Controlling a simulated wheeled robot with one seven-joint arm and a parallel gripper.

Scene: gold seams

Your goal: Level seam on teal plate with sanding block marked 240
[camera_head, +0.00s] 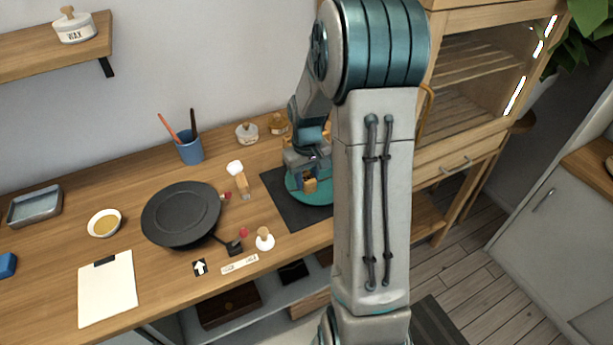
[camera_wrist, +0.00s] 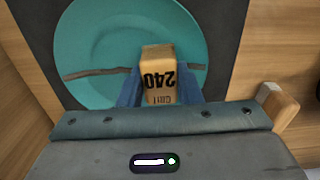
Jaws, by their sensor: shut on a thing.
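The teal plate (camera_wrist: 95,35) lies on a dark mat, and a dark grey-brown seam (camera_wrist: 100,72) runs across it in the wrist view. In the head view the plate (camera_head: 292,182) is partly hidden by my arm. My gripper (camera_wrist: 158,88) is shut on the sanding block marked 240 (camera_wrist: 158,65), with a blue finger on each side. The block is over the plate, and its body covers the middle of the seam. I cannot tell whether the block touches the plate. The gripper and block also show over the plate in the head view (camera_head: 309,185).
The dark mat (camera_head: 290,215) lies on the wooden bench. Left of it are a white-topped wooden tool (camera_head: 239,178), a black round turntable (camera_head: 181,213), a bowl of gold powder (camera_head: 104,223) and a blue cup (camera_head: 190,149). Lidded jars (camera_head: 246,132) stand behind. A wooden block (camera_wrist: 280,107) lies right of my gripper.

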